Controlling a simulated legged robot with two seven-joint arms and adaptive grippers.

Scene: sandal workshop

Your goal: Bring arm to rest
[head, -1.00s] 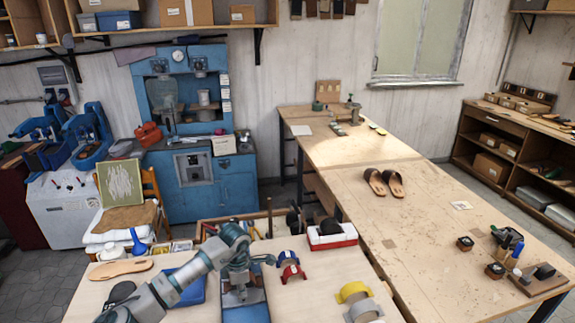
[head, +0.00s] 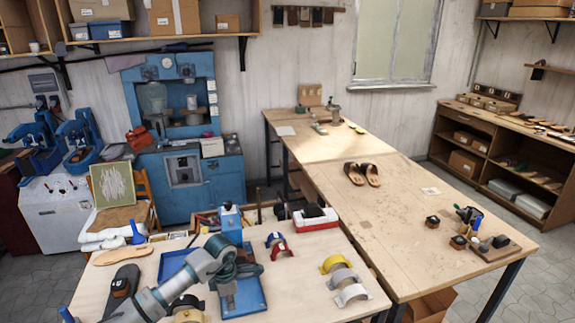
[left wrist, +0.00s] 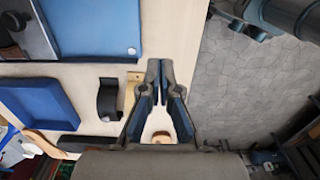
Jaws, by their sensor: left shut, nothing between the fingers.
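My left arm (head: 165,292) reaches in from the lower left of the head view over the near workbench (head: 310,307). My right gripper is not in view.
A dark sandal (head: 122,288) and tan sole (head: 122,255) lie left of the arm. Yellow, grey and white arched forms (head: 337,264) stand right of it. The long table (head: 385,220) holds brown sandals (head: 362,174) and has much bare space.

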